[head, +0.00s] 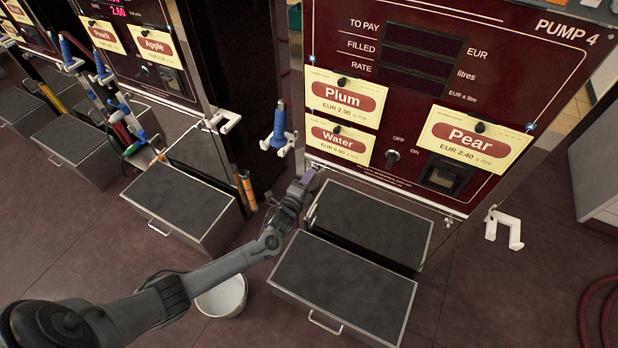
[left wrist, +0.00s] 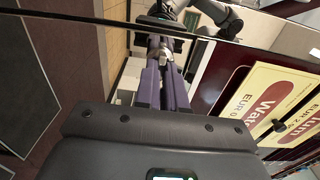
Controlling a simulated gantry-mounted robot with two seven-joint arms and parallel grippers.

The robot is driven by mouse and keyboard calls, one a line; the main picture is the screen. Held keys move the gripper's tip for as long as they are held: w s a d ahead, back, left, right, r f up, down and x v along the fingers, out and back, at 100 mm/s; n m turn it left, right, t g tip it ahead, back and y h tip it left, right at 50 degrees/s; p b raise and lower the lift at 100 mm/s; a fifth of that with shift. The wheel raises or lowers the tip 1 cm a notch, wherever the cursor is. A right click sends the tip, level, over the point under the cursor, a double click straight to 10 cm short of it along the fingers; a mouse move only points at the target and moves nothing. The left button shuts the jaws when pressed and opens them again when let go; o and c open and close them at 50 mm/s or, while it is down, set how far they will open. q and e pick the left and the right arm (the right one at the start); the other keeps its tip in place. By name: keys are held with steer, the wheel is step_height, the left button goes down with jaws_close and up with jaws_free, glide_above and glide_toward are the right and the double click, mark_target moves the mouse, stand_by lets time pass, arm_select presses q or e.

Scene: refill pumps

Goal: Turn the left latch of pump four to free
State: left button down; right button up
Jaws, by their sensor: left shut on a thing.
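Pump four (head: 470,45) has a dark red front with Plum, Water and Pear cards. My left gripper (head: 311,180) is at the lower left corner of that front, below the Water card (head: 340,140). Its purple fingers also show in the left wrist view (left wrist: 161,78), shut on a small silvery piece at the panel's edge. This piece is at the left latch's place; the fingers hide most of it, so its turn angle cannot be told. A small pale latch (head: 448,222) shows at the lower right edge. My right gripper is in neither view.
A blue nozzle (head: 279,125) hangs just left of pump four, close to my left gripper. A white hook (head: 503,228) sticks out at right. A dark-topped drawer box (head: 345,285) stands on the floor in front, beside a white bucket (head: 222,297).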

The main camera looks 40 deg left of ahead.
arm_select(q)
steer(key=c, duration=1.2)
jaws_free()
steer(key=p+v, duration=0.3)
steer(key=v, duration=0.7)
steer(key=shift+s, duration=0.35)
steer(key=shift+s+f, duration=0.1)
